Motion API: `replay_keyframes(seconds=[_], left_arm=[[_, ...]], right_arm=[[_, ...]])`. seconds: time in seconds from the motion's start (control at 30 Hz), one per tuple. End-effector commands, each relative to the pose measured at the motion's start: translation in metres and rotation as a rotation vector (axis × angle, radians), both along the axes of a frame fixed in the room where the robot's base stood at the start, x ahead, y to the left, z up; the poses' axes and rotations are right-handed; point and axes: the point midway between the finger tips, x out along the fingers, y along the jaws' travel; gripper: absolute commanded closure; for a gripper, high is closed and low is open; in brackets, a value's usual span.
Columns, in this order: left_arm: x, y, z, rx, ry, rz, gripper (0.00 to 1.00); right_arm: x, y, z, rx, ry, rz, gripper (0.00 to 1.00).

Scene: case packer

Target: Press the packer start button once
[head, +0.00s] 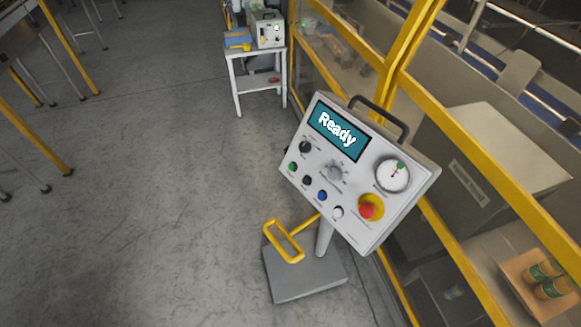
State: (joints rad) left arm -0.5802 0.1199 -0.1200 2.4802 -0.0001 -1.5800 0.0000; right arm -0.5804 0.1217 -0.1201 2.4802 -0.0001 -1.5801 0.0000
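The packer control panel (318,183) is a tilted light grey box on a post, in the middle right of the head view. Its screen (339,131) reads "Ready". A row of small buttons runs along its lower part: a green button (293,167), a black one (307,180), a blue one (322,196) and a white one (337,212). Their labels are too small to read, so I cannot tell which is marked start. A red mushroom button (368,209) on a yellow ring sits at the lower right. Neither of my grippers is in view.
The panel's grey base (304,281) and yellow loop (283,242) stand on the floor. A yellow-framed enclosure (408,45) runs behind the panel, with jars in a box (517,268) inside. A small white table (252,56) stands farther back. Floor (150,200) to the left is clear.

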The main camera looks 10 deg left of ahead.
Motion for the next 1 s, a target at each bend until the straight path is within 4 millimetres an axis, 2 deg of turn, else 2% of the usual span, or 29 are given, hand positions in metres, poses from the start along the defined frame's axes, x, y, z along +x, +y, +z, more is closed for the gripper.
replay_keyframes(seconds=[0.03,0.4,1.0], left_arm=[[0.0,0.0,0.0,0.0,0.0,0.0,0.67],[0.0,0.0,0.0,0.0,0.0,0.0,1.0],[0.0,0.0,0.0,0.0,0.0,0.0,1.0]], right_arm=[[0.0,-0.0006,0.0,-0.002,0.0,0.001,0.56],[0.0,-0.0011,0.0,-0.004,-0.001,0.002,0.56],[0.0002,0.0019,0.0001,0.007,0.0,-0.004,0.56]])
